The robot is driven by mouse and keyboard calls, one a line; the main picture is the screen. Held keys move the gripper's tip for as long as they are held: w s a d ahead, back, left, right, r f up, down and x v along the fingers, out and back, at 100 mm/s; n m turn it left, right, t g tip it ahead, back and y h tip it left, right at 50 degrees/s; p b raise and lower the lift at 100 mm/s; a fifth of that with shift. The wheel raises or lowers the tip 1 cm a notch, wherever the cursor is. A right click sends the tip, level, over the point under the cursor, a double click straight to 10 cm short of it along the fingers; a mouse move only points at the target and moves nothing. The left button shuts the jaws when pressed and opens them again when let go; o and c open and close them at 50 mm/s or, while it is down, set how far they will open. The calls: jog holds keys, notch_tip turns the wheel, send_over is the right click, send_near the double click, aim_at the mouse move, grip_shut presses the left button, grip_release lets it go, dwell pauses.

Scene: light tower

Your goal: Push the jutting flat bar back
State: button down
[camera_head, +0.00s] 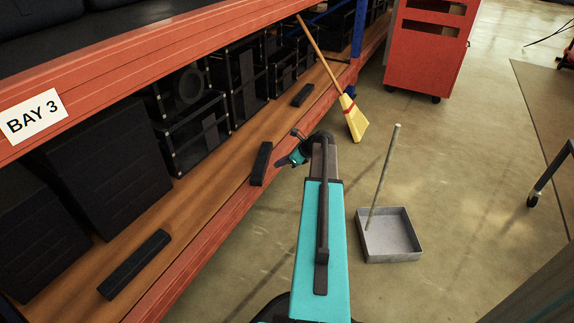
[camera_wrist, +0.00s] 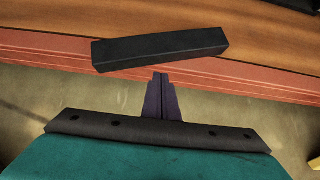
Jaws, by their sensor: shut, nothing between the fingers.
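The jutting flat bar (camera_head: 261,164) is a dark block on the wooden shelf board (camera_head: 205,192), with its end out over the red front beam. In the wrist view the same bar (camera_wrist: 160,47) lies slightly tilted across the top, its near side over the red beam (camera_wrist: 50,52). My gripper (camera_head: 281,161) is just right of the bar, on the aisle side, pointing at it. In the wrist view my gripper (camera_wrist: 161,78) is shut and empty, with its tips just below the bar's near face. I cannot tell whether they touch it.
Two similar dark bars lie on the shelf, one nearer (camera_head: 134,264) and one farther (camera_head: 303,95). Black crates (camera_head: 192,127) stand behind. An upper beam (camera_head: 130,68) runs above. A broom (camera_head: 352,115), dustpan (camera_head: 388,236) and red cabinet (camera_head: 428,50) stand on the aisle floor.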

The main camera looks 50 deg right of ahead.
aim_at(267, 163)
jog(key=shift+w+a+b, duration=0.2)
jog(key=shift+w+b, duration=0.1)
jog(key=shift+w, duration=0.5)
jog(key=shift+w+a+b, duration=0.2)
jog(key=shift+w+b, duration=0.1)
jog(key=shift+w, duration=0.5)
jog(key=shift+r, duration=0.1)
jog(key=shift+d, duration=0.1)
